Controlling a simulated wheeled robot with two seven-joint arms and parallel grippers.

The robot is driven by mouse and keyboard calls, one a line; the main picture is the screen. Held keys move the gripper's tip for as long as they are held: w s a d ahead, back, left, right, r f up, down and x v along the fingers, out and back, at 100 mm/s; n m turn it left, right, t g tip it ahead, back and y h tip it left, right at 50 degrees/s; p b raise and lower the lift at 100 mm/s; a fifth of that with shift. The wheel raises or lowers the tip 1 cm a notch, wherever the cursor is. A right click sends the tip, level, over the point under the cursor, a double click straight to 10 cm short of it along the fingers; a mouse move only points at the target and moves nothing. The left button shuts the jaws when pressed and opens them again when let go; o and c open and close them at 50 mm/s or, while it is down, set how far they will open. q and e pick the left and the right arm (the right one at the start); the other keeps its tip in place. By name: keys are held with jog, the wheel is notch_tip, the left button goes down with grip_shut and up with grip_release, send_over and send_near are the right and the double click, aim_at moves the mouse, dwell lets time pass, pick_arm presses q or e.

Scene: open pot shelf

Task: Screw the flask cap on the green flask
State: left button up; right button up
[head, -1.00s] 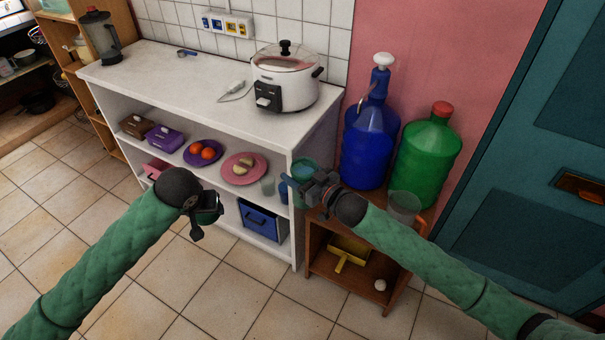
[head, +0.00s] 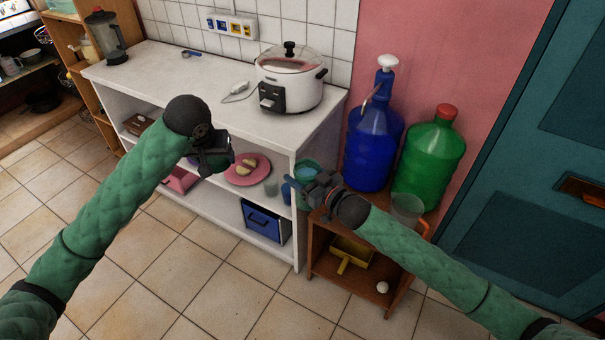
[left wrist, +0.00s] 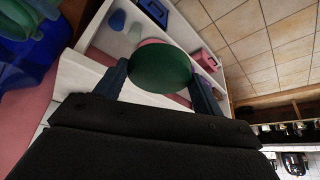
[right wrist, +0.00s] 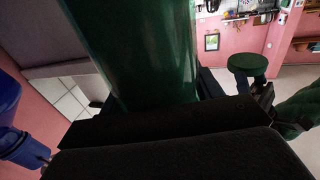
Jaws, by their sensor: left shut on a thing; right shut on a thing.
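My left gripper (head: 215,158) is shut on the flask cap (left wrist: 160,68), a dark green round disc seen face-on between its fingers in the left wrist view. The cap also shows in the right wrist view (right wrist: 248,63). My right gripper (head: 308,190) is shut on the green flask (right wrist: 140,45), whose dark green wall fills the middle of the right wrist view. In the head view the flask (head: 306,170) shows as a teal cylinder partly behind the gripper. The cap is clearly apart from the flask, to its left in the head view.
A white shelf (head: 200,85) carries a rice cooker (head: 290,85), with a pink plate (head: 246,168) and blue crate (head: 262,222) below. A blue jug (head: 372,150) and green jug (head: 430,165) stand on a low wooden cabinet (head: 372,286). Open floor lies in front.

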pick_arm(q)
jog(key=w+d+r+m+h, duration=0.1)
jog(key=w+d+r+m, duration=0.15)
jog(key=d+r, duration=0.35)
jog(key=w+d+r+m, duration=0.1)
jog(key=w+d+r, duration=0.35)
jog(key=d, duration=0.25)
jog(key=s+d+f+m+g+h, duration=0.1)
jog(key=s+d+f+m+g, duration=0.1)
jog(key=m, duration=0.8)
jog(key=s+d+f+m+g+h, duration=0.2)
jog(key=s+d+f+m+g, duration=0.1)
jog(key=d+m, duration=0.4)
jog(key=shift+d+f+m+g, duration=0.3)
jog(key=shift+f+m+g, duration=0.4)
jog(key=shift+m+g, duration=0.7)
jog(key=shift+m+t, duration=0.25)
jog(key=shift+t, duration=0.05)
jog(key=shift+f, duration=0.15)
